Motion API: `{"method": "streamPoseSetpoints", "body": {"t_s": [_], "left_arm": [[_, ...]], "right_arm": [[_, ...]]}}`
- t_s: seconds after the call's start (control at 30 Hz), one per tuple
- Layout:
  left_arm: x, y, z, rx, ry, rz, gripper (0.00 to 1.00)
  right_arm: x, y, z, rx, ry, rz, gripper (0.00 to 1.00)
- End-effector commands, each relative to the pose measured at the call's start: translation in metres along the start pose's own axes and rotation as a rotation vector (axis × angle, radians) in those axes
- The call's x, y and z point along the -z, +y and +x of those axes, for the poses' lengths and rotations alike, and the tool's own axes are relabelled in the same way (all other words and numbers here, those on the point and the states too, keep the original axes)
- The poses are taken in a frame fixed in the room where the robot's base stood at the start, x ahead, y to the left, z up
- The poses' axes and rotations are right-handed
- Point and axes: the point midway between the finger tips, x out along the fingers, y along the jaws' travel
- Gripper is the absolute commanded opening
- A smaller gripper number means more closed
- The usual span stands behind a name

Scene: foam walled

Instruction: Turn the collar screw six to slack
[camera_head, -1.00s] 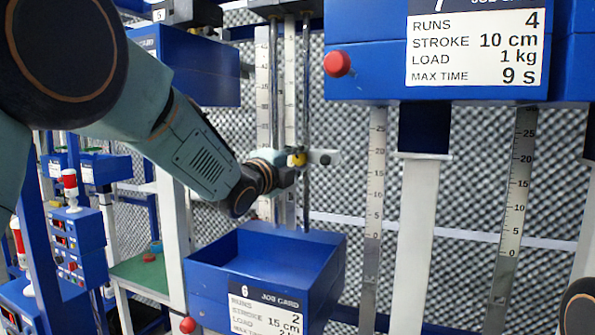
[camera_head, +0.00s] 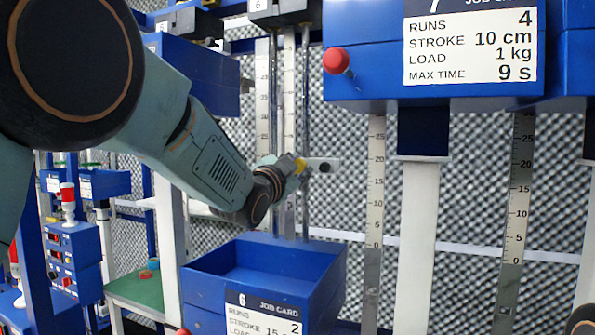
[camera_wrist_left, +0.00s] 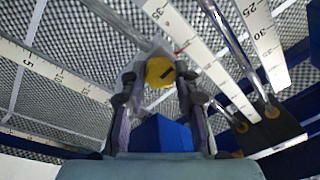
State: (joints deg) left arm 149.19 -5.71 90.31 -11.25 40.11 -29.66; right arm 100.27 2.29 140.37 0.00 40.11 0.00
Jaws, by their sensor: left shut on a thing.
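The yellow collar screw (camera_head: 301,166) sits at the light grey collar (camera_head: 326,165) on the thin vertical rods of station six. My left gripper (camera_head: 294,167) reaches it from the left and is shut on the screw. In the left wrist view the round yellow screw head (camera_wrist_left: 160,71), with a dark slot mark, lies between the two fingertips. The fingers partly hide the collar behind it. My right gripper is not in view.
The blue box with job card six (camera_head: 265,262) stands just below my left gripper. A blue housing with a red button (camera_head: 336,60) hangs at upper right. Ruler scales (camera_head: 375,180) and a white post (camera_head: 415,230) stand to the right.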

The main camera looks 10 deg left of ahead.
Motion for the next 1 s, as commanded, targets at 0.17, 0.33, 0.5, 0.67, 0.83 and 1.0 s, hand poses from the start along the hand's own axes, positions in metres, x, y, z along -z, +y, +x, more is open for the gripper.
{"method": "streamPoseSetpoints", "body": {"t_s": [0.17,0.33,0.5,0.67,0.83,1.0], "left_arm": [[-0.001,0.002,0.0,0.012,-0.02,-0.165,0.0],[-0.001,0.002,-0.001,0.027,-0.036,-0.325,0.0],[-0.001,0.002,0.0,0.041,-0.053,-0.485,0.0],[-0.001,0.002,-0.001,0.055,-0.068,-0.635,0.0],[-0.002,0.002,-0.001,0.07,-0.085,-0.796,0.0],[-0.001,0.003,-0.001,0.084,-0.101,-0.954,0.0]], "right_arm": [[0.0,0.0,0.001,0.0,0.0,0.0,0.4],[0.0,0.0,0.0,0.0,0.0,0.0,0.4],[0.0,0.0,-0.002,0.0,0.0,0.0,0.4],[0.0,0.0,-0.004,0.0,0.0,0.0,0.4],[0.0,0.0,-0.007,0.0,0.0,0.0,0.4],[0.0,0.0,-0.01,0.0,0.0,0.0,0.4]]}}
